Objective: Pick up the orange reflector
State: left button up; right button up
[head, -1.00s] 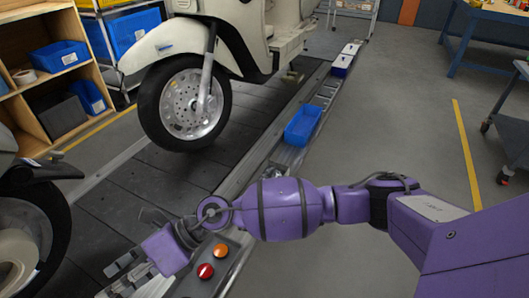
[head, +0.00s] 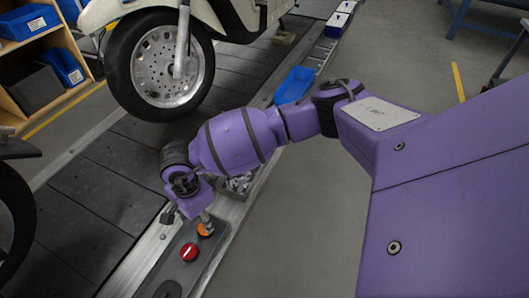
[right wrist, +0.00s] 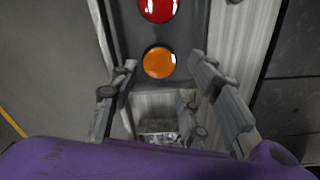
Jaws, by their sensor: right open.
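The orange reflector (head: 205,229) is a round disc on a dark grey holder (head: 213,247) along the conveyor's edge. A red disc (head: 189,252) sits beside it. My right gripper (head: 187,216) is over the holder, right by the orange reflector. In the right wrist view the orange reflector (right wrist: 159,62) shows whole between the two spread fingers (right wrist: 165,70), and the red disc (right wrist: 158,9) lies beyond it. The jaws are open and empty. I cannot tell the exact height of the fingertips above the disc. My left gripper is not in view.
A bin with metal parts (head: 238,184) is just behind the holder, partly hidden by my right arm. A blue bin (head: 294,85) stands further along the edge. A scooter's front wheel (head: 159,66) stands on the dark slats. The floor to the right is open.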

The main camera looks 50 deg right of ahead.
jog(key=f, duration=0.1)
jog(key=f+b, duration=0.1)
jog(key=f, duration=0.1)
jog(key=f+b, duration=0.1)
jog(key=f, duration=0.1)
jog(key=shift+s+d+f, duration=0.1)
jog(key=shift+s+f, duration=0.1)
jog(key=shift+s, duration=0.05)
jog(key=shift+r, duration=0.1)
jog(key=c, duration=0.7)
jog(key=shift+o, duration=0.2)
jog(key=shift+w, duration=0.1)
jog(key=shift+r+p, duration=0.3)
jog(key=shift+r, duration=0.25)
notch_tip(320, 180, up, 2)
jog(key=shift+r+p, duration=0.15)
jog(key=shift+p, duration=0.4)
jog(key=s+a+r+p, duration=0.4)
jog(key=s+a+r, duration=0.4)
jog(key=s, duration=0.3)
jog(key=shift+s+a+r+p, duration=0.15)
jog(key=shift+s+r+p, duration=0.2)
jog(key=shift+r, duration=0.5)
